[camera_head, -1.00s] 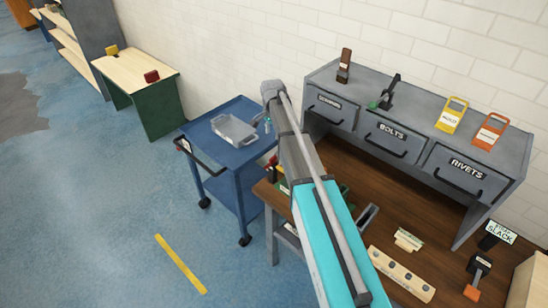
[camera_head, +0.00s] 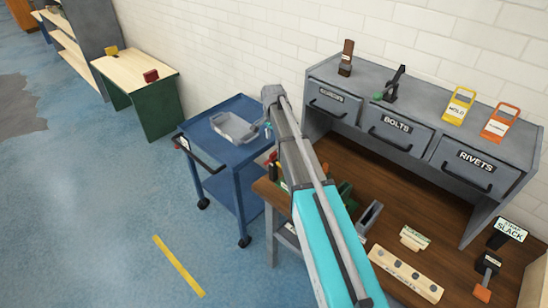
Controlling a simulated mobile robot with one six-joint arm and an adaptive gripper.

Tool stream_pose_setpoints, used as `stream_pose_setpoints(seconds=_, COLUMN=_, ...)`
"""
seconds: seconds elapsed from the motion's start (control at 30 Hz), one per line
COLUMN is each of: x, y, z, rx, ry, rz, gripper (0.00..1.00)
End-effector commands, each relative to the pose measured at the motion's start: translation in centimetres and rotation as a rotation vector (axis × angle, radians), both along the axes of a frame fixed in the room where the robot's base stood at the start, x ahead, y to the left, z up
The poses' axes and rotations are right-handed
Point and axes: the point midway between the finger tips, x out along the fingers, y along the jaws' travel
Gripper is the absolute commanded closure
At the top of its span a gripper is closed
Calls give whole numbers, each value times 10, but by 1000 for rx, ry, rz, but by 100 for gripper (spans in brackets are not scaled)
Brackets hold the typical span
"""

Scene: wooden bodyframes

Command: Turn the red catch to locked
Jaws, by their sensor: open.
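A small red part (camera_head: 272,161) shows at the left end of the wooden workbench (camera_head: 350,165), beside my arm. It is partly hidden, and I cannot tell whether it is the red catch or how it is turned. Another red block (camera_head: 151,76) sits on the green-sided table (camera_head: 130,68) by the wall. My arm crosses the middle of the view from the bottom edge up to a grey joint. My gripper does not show.
A blue cart (camera_head: 222,155) with a grey tray (camera_head: 234,130) stands left of the workbench. A grey drawer unit (camera_head: 400,100) stands over the bench's back. A wooden block with several holes (camera_head: 405,273) lies at the front. Blue floor at left is clear.

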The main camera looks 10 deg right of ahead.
Motion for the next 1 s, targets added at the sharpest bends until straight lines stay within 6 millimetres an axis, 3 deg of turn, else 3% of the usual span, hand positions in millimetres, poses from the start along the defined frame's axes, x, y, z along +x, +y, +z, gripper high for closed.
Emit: stream_pose_setpoints(seconds=1.0, x=0, y=-1, z=-78, rx=0, ry=0, rz=-2, gripper=46)
